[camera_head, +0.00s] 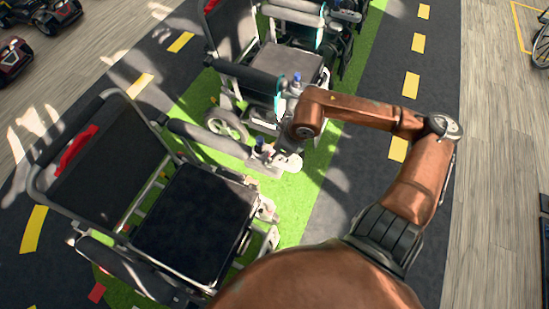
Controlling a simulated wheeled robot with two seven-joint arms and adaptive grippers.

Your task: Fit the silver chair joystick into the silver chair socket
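A wheelchair with a silver-grey frame and a black seat (195,222) stands at the lower left. At the front end of its far armrest (208,138) is a light grey mount (287,163). A small dark joystick-like piece with a bluish top (259,146) stands beside this mount; I cannot tell whether it is seated in a socket. My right arm comes in from the bottom and bends left. My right gripper (285,136) is small and mostly hidden by its wrist, just above the mount; its fingers and any held thing are unclear. My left gripper is out of view.
A second wheelchair (293,65) stands close behind, with a blue-topped knob (297,78) near my wrist. More chairs crowd the top. Small dark vehicles (58,15) stand at the upper left. The wooden floor (495,160) at the right is mostly clear.

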